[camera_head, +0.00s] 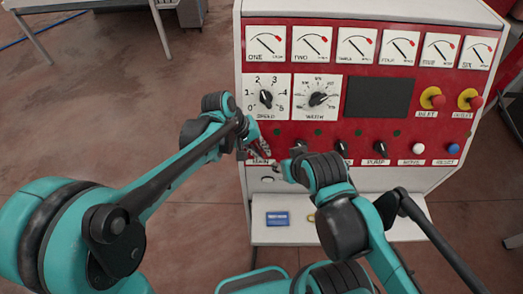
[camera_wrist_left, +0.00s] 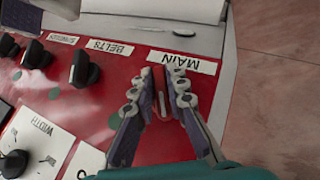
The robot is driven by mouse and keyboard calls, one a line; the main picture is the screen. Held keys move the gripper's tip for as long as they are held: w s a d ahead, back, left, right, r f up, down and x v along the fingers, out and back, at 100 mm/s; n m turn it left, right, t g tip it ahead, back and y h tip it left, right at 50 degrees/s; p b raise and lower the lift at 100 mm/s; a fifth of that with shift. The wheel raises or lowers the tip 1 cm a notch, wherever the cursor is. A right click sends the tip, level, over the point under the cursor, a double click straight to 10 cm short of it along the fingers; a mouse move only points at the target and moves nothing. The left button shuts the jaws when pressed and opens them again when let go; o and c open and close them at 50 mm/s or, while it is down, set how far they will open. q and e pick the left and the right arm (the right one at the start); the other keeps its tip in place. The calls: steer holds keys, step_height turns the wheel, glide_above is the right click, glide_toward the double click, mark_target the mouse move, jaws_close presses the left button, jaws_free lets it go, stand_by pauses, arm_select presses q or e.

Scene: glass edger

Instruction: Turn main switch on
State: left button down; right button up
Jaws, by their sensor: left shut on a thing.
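The main switch (camera_wrist_left: 162,104) sits on the red panel beside its MAIN label (camera_wrist_left: 183,62), which reads upside down in the left wrist view. My left gripper (camera_wrist_left: 162,80) is at the switch, with one finger on each side, and is shut on it. The fingers hide most of the switch, so its turn position cannot be told. In the head view the left gripper (camera_head: 259,148) is at the panel's lower left, over the MAIN label (camera_head: 260,161). My right gripper (camera_head: 286,171) is just right of it and low, partly hidden by its own arm; its jaws are unclear.
Black knobs for BELTS (camera_wrist_left: 84,68) and PUMP (camera_head: 380,148) stand in the same row. Dials (camera_head: 266,97), meters and INLET and OUTLET buttons (camera_head: 432,98) are above. A white shelf (camera_head: 285,237) below holds a blue item (camera_head: 277,218).

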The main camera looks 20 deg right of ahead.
arm_select(q)
steer(key=shift+w, duration=0.2)
steer(key=m+y, duration=0.1)
steer(key=y, duration=0.1)
steer(key=shift+d+m+y+b, duration=0.1)
steer(key=shift+m+y+b, duration=0.2)
steer(key=shift+m+b, duration=0.1)
steer(key=shift+m+t+y+b, duration=0.4)
steer(key=shift+m+y+b, duration=0.25)
steer(key=shift+y, duration=0.45)
steer(key=m+t+y+b, duration=0.1)
steer(key=m+y+b, duration=0.1)
steer(key=y, duration=0.1)
steer(key=shift+a+m+t+y+b, duration=0.2)
steer(key=shift+m+t+y+b, duration=0.3)
steer(key=shift+y, duration=0.1)
steer(key=shift+r, duration=0.15)
